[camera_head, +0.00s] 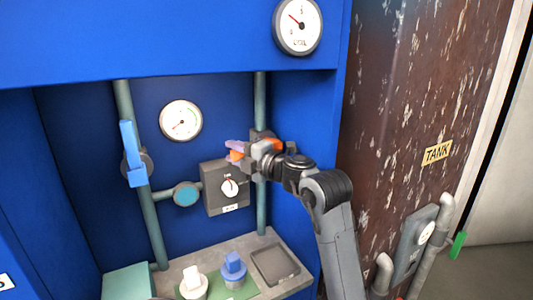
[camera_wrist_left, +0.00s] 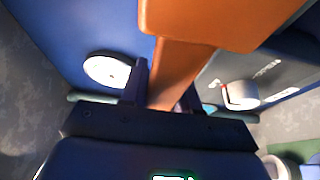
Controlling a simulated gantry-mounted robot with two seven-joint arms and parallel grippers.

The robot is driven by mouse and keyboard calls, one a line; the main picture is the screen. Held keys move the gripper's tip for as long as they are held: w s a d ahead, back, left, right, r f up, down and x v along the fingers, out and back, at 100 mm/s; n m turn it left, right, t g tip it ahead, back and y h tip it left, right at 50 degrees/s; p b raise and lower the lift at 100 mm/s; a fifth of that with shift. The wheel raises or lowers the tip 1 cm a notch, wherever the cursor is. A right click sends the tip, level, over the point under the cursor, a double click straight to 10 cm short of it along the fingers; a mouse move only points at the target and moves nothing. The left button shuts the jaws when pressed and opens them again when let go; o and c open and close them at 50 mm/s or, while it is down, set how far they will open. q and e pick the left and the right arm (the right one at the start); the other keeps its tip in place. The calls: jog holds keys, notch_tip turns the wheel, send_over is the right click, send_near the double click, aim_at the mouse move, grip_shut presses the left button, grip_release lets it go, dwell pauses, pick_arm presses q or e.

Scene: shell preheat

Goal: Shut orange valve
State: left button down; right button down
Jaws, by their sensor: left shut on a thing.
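The orange valve handle (camera_head: 235,156) is on the right-hand vertical pipe (camera_head: 260,100) inside the blue cabinet. Its visible orange parts lie roughly sideways across the pipe; my gripper hides much of the middle. My left gripper (camera_head: 256,150) is at the valve and shut on the orange handle. In the left wrist view the orange handle (camera_wrist_left: 180,70) runs down between the two fingers (camera_wrist_left: 163,90), with its wider end at the top. My right gripper is not in view.
A blue valve handle (camera_head: 132,150) stands upright on the left pipe. A grey box with a white knob (camera_head: 229,188) is just below left of my gripper. A gauge (camera_head: 181,121) is on the back wall.

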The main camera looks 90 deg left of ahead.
pick_arm(q)
jog(key=shift+f, duration=0.2)
jog(key=c, duration=1.1)
grip_release()
jog(key=shift+c, duration=0.2)
jog(key=shift+o, duration=1.1)
jog(key=shift+a, duration=0.1)
jog(key=shift+r, duration=0.1)
